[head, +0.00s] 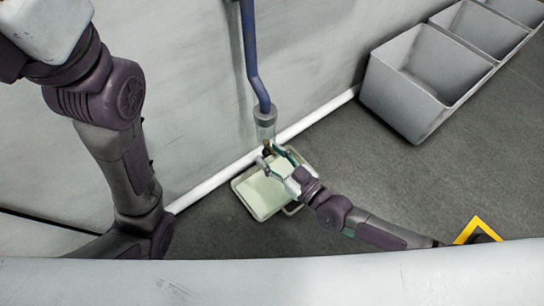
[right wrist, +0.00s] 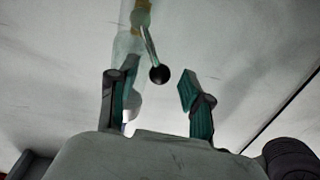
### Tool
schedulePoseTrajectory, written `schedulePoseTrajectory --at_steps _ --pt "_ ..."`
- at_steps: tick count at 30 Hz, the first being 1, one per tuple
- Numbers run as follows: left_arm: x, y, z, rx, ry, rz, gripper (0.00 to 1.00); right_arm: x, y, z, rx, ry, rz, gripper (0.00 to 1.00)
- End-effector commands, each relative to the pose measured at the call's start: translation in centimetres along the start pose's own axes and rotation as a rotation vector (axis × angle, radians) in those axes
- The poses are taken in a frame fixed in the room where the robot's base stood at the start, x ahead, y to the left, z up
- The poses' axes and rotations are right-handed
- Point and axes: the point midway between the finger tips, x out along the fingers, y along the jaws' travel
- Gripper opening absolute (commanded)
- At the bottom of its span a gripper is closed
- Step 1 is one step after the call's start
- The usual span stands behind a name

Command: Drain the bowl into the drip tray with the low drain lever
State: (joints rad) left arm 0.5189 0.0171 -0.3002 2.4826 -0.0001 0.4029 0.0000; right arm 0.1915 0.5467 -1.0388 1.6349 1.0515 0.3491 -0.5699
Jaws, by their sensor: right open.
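The clear bowl (head: 265,130) hangs under a grey collar at the lower end of a blue pipe. In the right wrist view the clear bowl (right wrist: 126,48) stands behind the left finger. The drain lever (right wrist: 151,47) is a thin metal rod slanting down from a brass fitting to a black ball knob. The pale drip tray (head: 258,199) lies on the floor below the bowl. My right gripper (head: 270,155) is open just under the bowl; in its wrist view the knob shows between the open fingers (right wrist: 148,84), touching neither. My left gripper is out of view.
The blue pipe (head: 250,50) runs down the grey wall (head: 170,90). Grey open bins (head: 410,85) stand at the upper right along the wall. A yellow-edged item (head: 467,229) is at the lower right. The dark floor between is clear.

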Motion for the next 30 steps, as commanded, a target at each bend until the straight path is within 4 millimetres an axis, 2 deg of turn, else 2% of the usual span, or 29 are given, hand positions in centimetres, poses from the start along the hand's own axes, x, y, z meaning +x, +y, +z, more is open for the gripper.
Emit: schedulePoseTrajectory --at_steps 4,12,13,20,30 --pt "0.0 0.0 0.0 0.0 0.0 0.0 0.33 0.0 0.0 0.0 0.0 0.0 0.0 0.48" --pt "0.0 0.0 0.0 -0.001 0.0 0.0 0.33 -0.1 0.0 0.0 0.0 0.0 0.0 0.03" --pt "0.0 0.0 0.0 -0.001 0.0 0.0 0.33 -0.1 0.0 0.0 0.0 0.0 0.0 0.0" --pt "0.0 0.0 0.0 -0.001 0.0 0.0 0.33 -0.1 0.1 0.0 0.042 0.003 -0.001 0.0" --pt "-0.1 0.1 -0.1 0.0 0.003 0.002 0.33 -0.3 1.4 -0.4 0.305 0.028 -0.001 0.0"
